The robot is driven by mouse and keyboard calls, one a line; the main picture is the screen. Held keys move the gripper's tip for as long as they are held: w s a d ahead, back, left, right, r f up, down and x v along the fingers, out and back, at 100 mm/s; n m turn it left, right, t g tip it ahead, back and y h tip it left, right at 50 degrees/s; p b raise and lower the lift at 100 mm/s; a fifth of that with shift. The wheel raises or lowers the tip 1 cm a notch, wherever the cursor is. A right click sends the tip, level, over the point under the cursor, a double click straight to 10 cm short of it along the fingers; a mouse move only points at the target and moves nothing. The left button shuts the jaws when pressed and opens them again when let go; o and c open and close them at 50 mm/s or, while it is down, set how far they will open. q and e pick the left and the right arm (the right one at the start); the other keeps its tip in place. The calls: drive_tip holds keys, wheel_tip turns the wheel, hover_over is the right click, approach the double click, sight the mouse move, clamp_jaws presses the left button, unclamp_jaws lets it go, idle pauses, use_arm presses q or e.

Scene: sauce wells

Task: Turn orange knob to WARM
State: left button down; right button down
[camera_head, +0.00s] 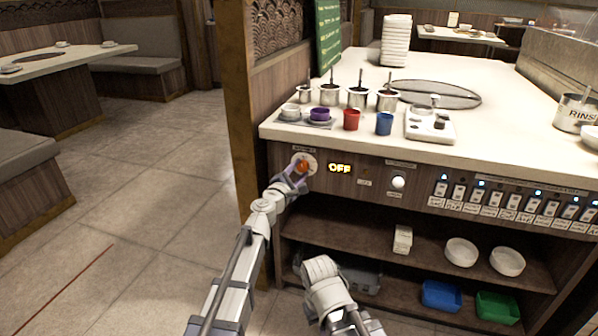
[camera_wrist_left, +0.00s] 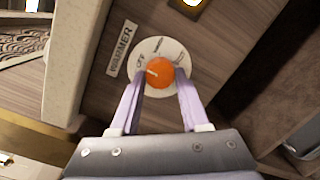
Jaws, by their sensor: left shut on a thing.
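The orange knob (camera_head: 302,166) sits on a round white dial plate on the front panel of the counter, at the left end. In the left wrist view the knob (camera_wrist_left: 159,72) has a pale pointer mark on its left side, toward the word OFF on the dial (camera_wrist_left: 150,50). A label reading WARMER (camera_wrist_left: 122,48) is beside the dial. A lit sign (camera_head: 340,168) to the right of the knob reads OFF. My left gripper (camera_head: 299,172) is shut on the knob, one finger on each side. My right arm shows low in the head view; its gripper cannot be made out.
A white push button (camera_head: 398,182) and a row of labelled switches (camera_head: 510,204) are further right on the panel. The counter top (camera_head: 320,140) overhangs above, with cups and sauce pots on it. An open shelf (camera_head: 350,238) lies below.

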use_arm(q)
drive_tip(key=shift+m, duration=0.3)
drive_tip(key=m+p, duration=0.1)
drive_tip(key=m, duration=0.3)
drive_tip(key=shift+r+m+g, duration=0.15)
drive_tip(key=shift+m+g, duration=0.15)
drive_tip(key=shift+m, duration=0.1)
drive_tip(key=m+y+p, duration=0.1)
drive_tip(key=m, duration=0.4)
drive_tip(key=shift+m, duration=0.3)
idle(0.3)
drive_tip(key=shift+c, duration=1.9)
unclamp_jaws()
drive_tip(key=shift+s, duration=0.1)
drive_tip(key=v, duration=0.7)
drive_tip(key=shift+s+p, duration=0.3)
drive_tip(key=shift+p, duration=0.15)
